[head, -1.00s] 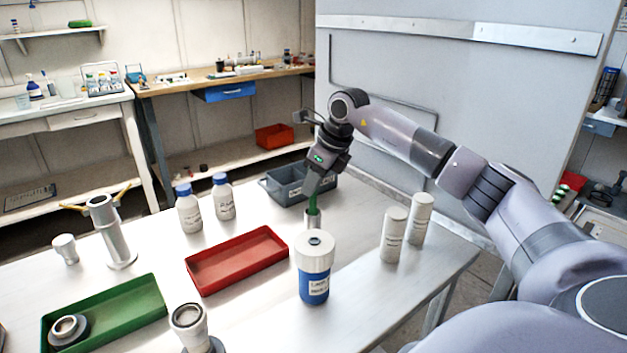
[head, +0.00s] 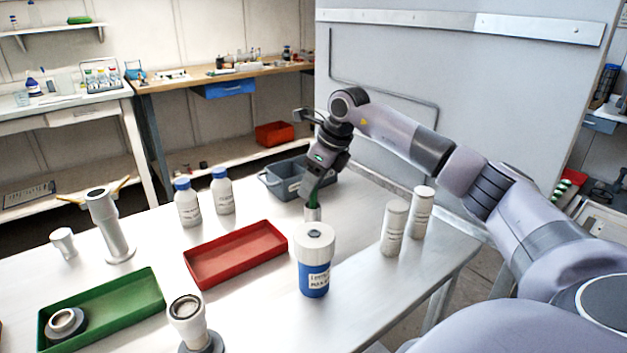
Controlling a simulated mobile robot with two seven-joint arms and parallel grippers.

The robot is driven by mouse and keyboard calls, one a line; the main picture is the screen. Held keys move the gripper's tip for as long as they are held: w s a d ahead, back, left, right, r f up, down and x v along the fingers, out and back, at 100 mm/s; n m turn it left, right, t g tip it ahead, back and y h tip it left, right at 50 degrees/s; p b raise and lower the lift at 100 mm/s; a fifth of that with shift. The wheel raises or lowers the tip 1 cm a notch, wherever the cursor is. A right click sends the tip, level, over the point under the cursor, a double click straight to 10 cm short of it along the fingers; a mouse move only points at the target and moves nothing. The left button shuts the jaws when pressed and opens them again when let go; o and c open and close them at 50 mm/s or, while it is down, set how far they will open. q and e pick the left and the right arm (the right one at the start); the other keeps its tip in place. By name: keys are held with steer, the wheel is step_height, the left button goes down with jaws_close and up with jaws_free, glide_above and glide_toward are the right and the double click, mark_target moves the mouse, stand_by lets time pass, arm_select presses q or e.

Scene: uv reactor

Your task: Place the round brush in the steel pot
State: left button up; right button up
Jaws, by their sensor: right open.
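The steel pot (head: 312,213) is a small metal cylinder upright on the table, behind the blue-and-white jar. The round brush (head: 317,187) shows only as a green strip between my right gripper and the pot's mouth. It appears to stand in the pot, but its lower end is hidden. My right gripper (head: 312,193) points down just above the pot, its open fingers around or right beside the green part. I cannot tell whether they touch it. My left gripper is not in view.
The blue-and-white jar (head: 314,262) stands just in front of the pot. A grey bin (head: 285,183) is close behind-left. Two white cylinders (head: 394,228) stand to the right, a red tray (head: 237,258) and two blue-capped bottles (head: 187,204) to the left. The table's right front is clear.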

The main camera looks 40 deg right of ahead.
steer(key=s, duration=0.2)
steer(key=s+d+b, duration=0.1)
steer(key=shift+s+d, duration=0.1)
steer(key=shift+s, duration=0.25)
stand_by(0.5)
